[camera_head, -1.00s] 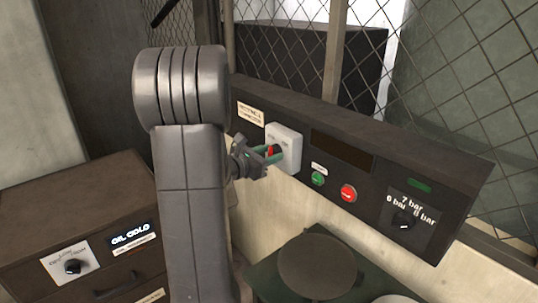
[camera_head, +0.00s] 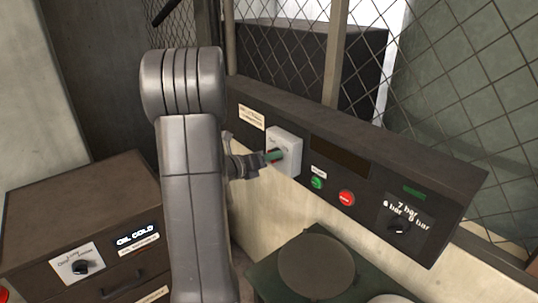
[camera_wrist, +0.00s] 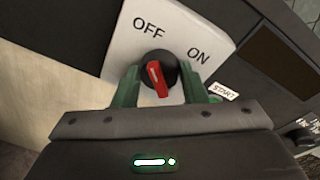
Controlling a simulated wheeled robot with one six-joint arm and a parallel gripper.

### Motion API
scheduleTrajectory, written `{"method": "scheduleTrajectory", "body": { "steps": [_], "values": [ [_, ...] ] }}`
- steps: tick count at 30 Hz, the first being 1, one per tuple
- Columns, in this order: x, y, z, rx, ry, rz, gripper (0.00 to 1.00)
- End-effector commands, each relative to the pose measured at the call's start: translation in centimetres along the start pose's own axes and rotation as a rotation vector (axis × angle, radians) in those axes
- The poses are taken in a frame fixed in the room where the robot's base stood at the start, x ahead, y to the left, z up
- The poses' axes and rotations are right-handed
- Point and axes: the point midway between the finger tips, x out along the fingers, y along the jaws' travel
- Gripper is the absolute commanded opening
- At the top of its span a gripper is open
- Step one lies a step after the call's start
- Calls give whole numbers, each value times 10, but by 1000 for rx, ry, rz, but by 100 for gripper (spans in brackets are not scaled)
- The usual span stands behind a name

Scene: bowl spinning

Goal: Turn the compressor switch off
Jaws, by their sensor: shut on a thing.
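The compressor switch (camera_wrist: 158,70) is a round black knob with a red handle on a white plate (camera_wrist: 115,62) marked OFF and ON. In the wrist view, the upper end of the red handle leans toward OFF, and ON lies to the right. My gripper (camera_wrist: 160,80) has its green fingers on either side of the knob, shut on it. In the head view, my gripper (camera_head: 272,156) reaches the white plate (camera_head: 291,146) from the left, and its fingers mostly hide the knob.
Right of the plate are a green start button (camera_head: 317,183), a red button (camera_head: 346,198) and a pressure dial (camera_head: 398,227). A brown cabinet (camera_head: 75,200) stands left. A round plate (camera_head: 317,266) is below the panel. Wire mesh (camera_head: 450,100) rises behind.

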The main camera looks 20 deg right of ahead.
Motion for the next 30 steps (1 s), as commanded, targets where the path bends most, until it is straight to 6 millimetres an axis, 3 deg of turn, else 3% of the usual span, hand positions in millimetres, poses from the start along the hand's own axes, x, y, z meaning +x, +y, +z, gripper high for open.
{"method": "scheduleTrajectory", "body": {
  "steps": [17, 18, 21, 30],
  "values": [
    [0, 1, 0, -32, 2, -2, 16],
    [0, 1, 0, -32, 2, -2, 44],
    [0, 0, 0, -32, 2, -3, 60],
    [-2, 1, 0, -30, 1, -3, 60]
  ]
}}
